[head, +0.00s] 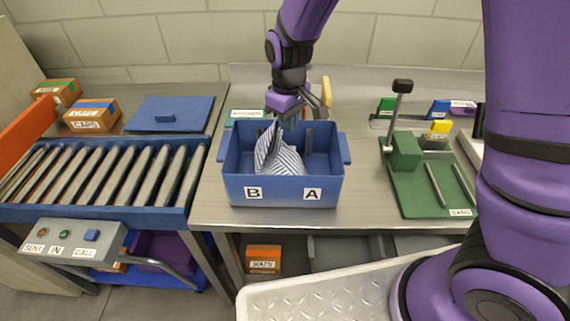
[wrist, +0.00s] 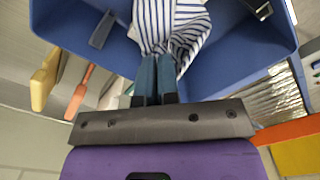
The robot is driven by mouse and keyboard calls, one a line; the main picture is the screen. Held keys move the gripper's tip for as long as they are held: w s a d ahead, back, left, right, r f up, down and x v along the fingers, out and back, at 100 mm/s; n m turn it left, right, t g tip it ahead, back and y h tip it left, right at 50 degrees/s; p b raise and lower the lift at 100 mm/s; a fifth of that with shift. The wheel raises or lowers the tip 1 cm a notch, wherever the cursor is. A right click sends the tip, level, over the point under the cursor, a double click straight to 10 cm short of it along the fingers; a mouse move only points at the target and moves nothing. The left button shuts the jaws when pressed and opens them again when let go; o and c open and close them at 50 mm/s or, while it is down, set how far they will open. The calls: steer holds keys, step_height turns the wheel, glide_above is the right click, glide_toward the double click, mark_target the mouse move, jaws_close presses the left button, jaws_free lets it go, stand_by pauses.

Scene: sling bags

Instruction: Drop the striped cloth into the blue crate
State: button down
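The blue crate (head: 282,191) stands on the steel table, its front wall labelled B on the left and A on the right. The blue-and-white striped cloth (head: 283,160) hangs within the crate's walls, towards the left and middle. My gripper (head: 273,128) is above the crate, pointing down, its fingers at the cloth's top. In the wrist view my fingers (wrist: 157,78) are close together on the striped cloth (wrist: 172,25), with the blue crate (wrist: 240,60) around and beneath it. Whether the cloth touches the crate floor is hidden.
A green card board (head: 420,180) with an upright lever stands right of the crate. A roller conveyor (head: 100,175) and a blue lid (head: 170,113) are to the left. A yellow-handled tool (head: 326,92) is just behind my gripper.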

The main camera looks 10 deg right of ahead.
jaws_free()
stand_by(0.8)
steer(key=shift+r, duration=0.1)
steer(key=shift+r, duration=2.65)
steer(key=shift+r, duration=0.1)
step_height(320, 180, up, 11)
steer(key=shift+f, duration=0.2)
